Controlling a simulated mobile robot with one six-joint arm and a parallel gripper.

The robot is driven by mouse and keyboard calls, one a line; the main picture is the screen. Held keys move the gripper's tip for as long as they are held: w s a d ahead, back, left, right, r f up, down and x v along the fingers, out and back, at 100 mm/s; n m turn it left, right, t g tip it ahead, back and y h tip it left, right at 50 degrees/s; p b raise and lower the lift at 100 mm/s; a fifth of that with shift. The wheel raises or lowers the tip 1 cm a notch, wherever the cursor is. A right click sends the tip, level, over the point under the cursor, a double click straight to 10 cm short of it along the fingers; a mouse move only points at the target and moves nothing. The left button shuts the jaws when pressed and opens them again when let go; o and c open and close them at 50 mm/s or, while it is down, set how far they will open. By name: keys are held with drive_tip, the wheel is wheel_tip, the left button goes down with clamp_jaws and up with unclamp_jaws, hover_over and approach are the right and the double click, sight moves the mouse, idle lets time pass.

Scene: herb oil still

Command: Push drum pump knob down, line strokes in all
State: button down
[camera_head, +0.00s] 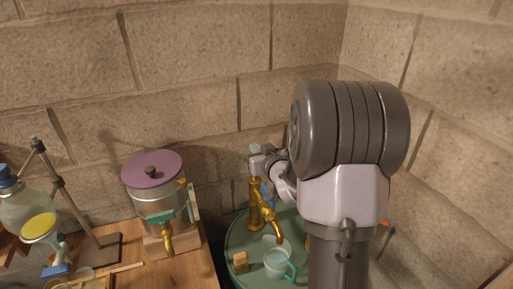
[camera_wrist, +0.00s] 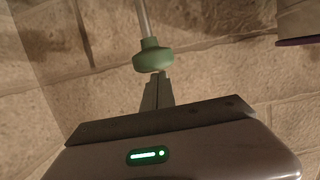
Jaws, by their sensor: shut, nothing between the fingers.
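The green drum pump knob (camera_wrist: 153,57) sits on a pale rod (camera_wrist: 145,20) in the wrist view. My gripper (camera_wrist: 159,78) is shut and empty, its fingertips at the knob's near edge; I cannot tell whether they touch it. In the head view my gripper (camera_head: 262,163) is above the brass pump (camera_head: 256,208), whose spout (camera_head: 272,224) bends down to the right. The pump stands on a teal drum (camera_head: 240,236). A clear cup with a teal handle (camera_head: 277,263) stands under the spout. My arm hides part of the drum.
A metal pot with a purple lid (camera_head: 152,168) and brass tap (camera_head: 167,238) stands on the wooden table (camera_head: 185,270) left of the drum. A small wooden block (camera_head: 240,262) lies on the drum. Glassware (camera_head: 25,208) and a stand (camera_head: 65,190) are at far left. Stone walls (camera_head: 190,55) close the back and right.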

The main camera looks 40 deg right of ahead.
wheel_tip(320, 180, down, 8)
drive_tip(key=b, duration=0.8)
drive_tip(key=shift+s, duration=0.15)
drive_tip(key=shift+r, duration=0.1)
